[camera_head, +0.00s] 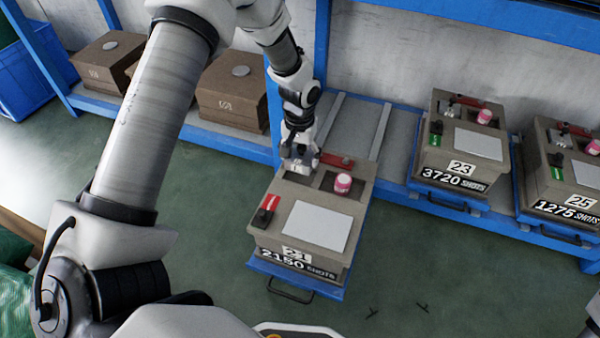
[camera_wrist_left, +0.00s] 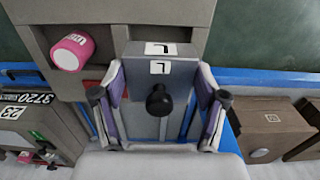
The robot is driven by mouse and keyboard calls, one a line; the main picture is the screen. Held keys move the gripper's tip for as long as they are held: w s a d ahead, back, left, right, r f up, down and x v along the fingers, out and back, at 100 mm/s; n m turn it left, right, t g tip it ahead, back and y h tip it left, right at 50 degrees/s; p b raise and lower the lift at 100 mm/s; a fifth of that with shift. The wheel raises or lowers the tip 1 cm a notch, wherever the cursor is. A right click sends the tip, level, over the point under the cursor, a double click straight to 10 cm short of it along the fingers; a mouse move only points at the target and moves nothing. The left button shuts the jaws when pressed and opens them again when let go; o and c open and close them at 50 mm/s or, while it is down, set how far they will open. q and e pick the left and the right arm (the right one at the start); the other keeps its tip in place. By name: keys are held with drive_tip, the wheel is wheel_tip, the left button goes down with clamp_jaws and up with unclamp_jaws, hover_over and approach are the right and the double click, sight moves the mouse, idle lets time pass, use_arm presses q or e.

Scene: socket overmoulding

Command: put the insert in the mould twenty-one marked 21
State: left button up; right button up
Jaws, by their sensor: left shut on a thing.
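The mould marked 21 (camera_head: 272,241) is a brown box with a 2150 shots plate, on a blue pulled-out tray. Its top has two dark recesses, with a pink cylinder (camera_head: 343,183) at the right one. My left gripper (camera_head: 298,164) is over the left recess, pointing down. In the left wrist view its fingers (camera_wrist_left: 160,100) are shut on the insert (camera_wrist_left: 148,84), a grey block with a black knob and white labels. The insert is at the mould's recess; whether it is seated or just above is unclear. My right gripper is not in view.
Moulds marked 23 (camera_head: 447,163) and 25 (camera_head: 562,186) stand on the blue rack to the right. Closed brown boxes (camera_head: 232,98) sit on the shelf to the left. A blue crate (camera_head: 25,85) is at the far left. Green floor is clear in front.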

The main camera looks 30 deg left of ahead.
use_arm(q)
wheel_tip(320, 180, down, 6)
drive_tip(key=b, duration=0.2)
drive_tip(key=shift+r+b, duration=0.2)
drive_tip(key=shift+b, duration=0.1)
drive_tip(key=shift+r, duration=0.1)
drive_tip(key=o, duration=1.7)
